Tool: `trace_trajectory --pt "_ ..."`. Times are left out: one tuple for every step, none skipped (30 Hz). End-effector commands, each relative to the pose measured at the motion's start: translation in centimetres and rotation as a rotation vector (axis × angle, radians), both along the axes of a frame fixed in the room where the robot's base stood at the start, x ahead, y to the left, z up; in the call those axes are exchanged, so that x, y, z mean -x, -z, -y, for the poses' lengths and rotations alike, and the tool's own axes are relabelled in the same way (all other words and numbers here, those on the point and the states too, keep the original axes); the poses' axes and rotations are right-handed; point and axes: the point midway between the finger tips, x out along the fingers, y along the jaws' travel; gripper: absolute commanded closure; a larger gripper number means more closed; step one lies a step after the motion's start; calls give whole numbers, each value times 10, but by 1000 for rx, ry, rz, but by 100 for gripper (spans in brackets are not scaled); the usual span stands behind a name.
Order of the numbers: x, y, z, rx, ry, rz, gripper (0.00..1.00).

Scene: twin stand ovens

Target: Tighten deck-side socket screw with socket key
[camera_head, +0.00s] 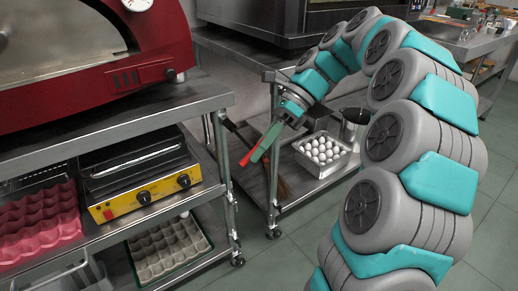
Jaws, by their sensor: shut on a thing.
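My gripper (265,143) hangs in open air between the two stands, to the right of the red oven (95,52). It points down and to the left. Its green finger shows, with a slim red piece (248,153) beside it. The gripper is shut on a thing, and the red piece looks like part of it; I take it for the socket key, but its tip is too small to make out. A small dark round fitting (171,74) sits at the oven's lower right front. I cannot tell whether it is the deck-side socket screw.
The left stand's steel top (150,112) ends left of my gripper. A yellow grill (140,180), pink egg trays (38,222) and a grey egg tray (168,248) are on lower shelves. A second oven (250,18) stands behind.

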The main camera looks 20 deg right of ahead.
Motion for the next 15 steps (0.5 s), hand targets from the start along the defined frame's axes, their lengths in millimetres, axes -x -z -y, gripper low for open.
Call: trace_trajectory --pt "-2 0 -1 -32 3 -4 100" --pt "-2 0 -1 -41 3 -7 100" --pt "-2 -1 -1 -49 3 -8 100" --pt "-2 -1 -1 -50 3 -9 100" --pt "-2 -1 -1 -51 3 -9 100" --pt "-2 -1 -1 -50 2 -8 100" --pt "-2 -1 -1 -50 2 -8 100" --pt "-2 -1 -1 -49 2 -8 100" --pt "-2 -1 -1 -49 2 -8 100" --pt "-2 -1 -1 -48 3 -7 77" --pt "-2 -1 -1 -49 2 -8 73" --pt "-2 -1 -1 -48 2 -8 69" --pt "-2 -1 -1 -48 2 -8 65" --pt "-2 -1 -1 -48 2 -8 62" --pt "-1 -1 -1 -47 1 -9 57"
